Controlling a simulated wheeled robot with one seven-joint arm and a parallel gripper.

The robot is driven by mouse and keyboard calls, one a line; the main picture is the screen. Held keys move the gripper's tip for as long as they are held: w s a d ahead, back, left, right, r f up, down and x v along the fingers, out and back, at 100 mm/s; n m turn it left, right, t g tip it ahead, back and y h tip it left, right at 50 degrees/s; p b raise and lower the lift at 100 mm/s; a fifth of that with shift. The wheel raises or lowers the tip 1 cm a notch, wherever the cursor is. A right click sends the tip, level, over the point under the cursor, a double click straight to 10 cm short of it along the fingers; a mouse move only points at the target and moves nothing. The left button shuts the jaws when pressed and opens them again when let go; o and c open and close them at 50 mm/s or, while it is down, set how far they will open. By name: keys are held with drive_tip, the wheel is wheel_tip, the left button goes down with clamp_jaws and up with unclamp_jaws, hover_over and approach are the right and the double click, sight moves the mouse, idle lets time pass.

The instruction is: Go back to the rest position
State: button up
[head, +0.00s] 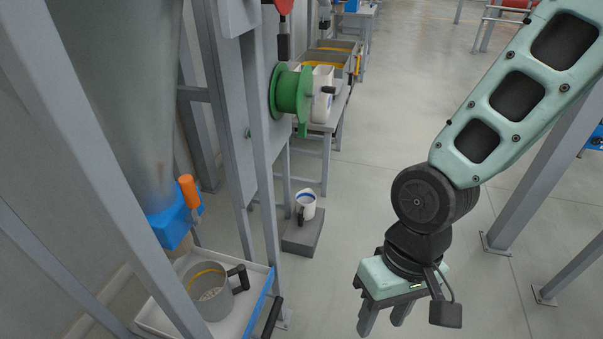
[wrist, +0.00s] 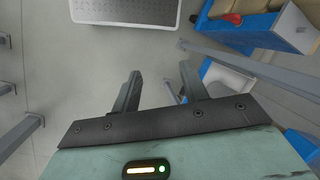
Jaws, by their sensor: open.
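My gripper (head: 384,316) hangs at the lower right of the head view, pointing down with nothing between its fingers. In the wrist view its two fingers (wrist: 160,90) are spread apart over grey floor. My gripper is apart from the silo frame, with clear floor between them in the head view. A grey pot with a black handle (head: 213,299) stands in a white tray with a blue edge (head: 158,322) under the silo's blue outlet (head: 168,222). The pot holds some pale material.
Grey frame posts (head: 262,150) stand left of my arm, with a green wheel (head: 291,92) on the frame. A white mug (head: 306,205) sits on a dark block (head: 303,238). Another grey post (head: 545,150) stands at right.

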wheel_tip(320, 180, up, 24)
drive_tip(key=d+n+t+p, duration=0.2)
drive_tip(key=n+p, duration=0.1)
drive_tip(key=p, duration=1)
drive_tip(key=shift+s+d+n+t+h, duration=0.25)
drive_tip(key=shift+n+t+h, duration=0.05)
drive_tip(key=shift+n+h, duration=0.1)
